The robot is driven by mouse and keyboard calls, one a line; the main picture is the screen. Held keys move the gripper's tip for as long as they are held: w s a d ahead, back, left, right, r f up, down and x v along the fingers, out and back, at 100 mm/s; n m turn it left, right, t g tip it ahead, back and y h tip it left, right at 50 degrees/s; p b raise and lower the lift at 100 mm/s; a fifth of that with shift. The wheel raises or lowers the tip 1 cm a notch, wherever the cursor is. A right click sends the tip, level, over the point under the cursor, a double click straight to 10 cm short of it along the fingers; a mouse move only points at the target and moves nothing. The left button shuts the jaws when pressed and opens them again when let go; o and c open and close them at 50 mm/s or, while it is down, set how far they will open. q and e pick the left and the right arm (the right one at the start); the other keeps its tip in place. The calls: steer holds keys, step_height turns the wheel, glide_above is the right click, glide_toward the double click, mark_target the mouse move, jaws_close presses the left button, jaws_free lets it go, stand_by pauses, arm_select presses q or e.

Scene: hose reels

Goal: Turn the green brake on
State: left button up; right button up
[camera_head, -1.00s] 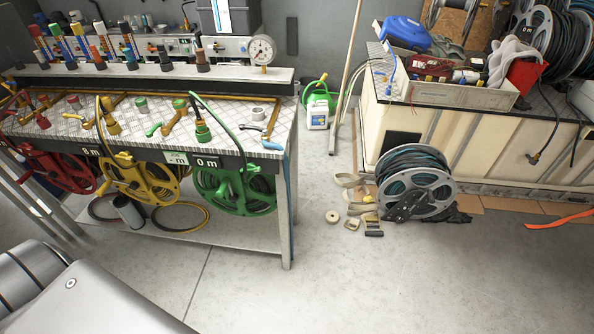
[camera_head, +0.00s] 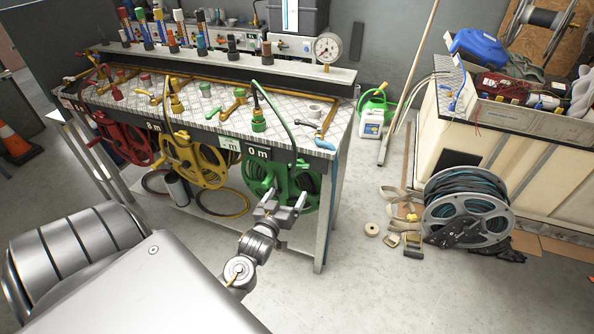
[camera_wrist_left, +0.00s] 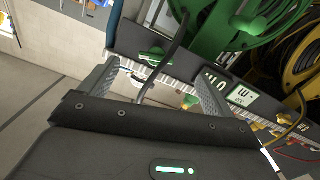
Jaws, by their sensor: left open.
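The green hose reel (camera_head: 285,185) hangs under the front right end of the bench. It also shows at the top of the left wrist view (camera_wrist_left: 225,25), where the scene appears upside down. A small green lever (camera_wrist_left: 152,57) shows there by the dark front strip; I cannot tell for sure that it is the brake. My left gripper (camera_head: 286,197) is in front of the green reel in the head view, its fingers apart and nothing between them. In the wrist view, the open left gripper (camera_wrist_left: 156,82) has its fingers below the green lever, apart from it. My right gripper is not in view.
The bench top (camera_head: 225,122) carries valves and a gauge (camera_head: 327,47). Yellow (camera_head: 195,160) and red (camera_head: 128,142) reels hang to the left. A grey reel (camera_head: 466,208) and straps lie right on the floor.

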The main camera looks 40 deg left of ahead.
mark_target(298, 166)
arm_select(q)
steer(key=shift+t, duration=0.3)
steer(key=x, duration=0.3)
steer(key=r+p+x, duration=0.1)
steer(key=x, duration=0.3)
steer(key=r+x, duration=0.1)
steer(key=x, duration=0.3)
steer(key=shift+a+r, duration=0.15)
steer(key=shift+a, duration=0.15)
steer(key=shift+s, duration=0.1)
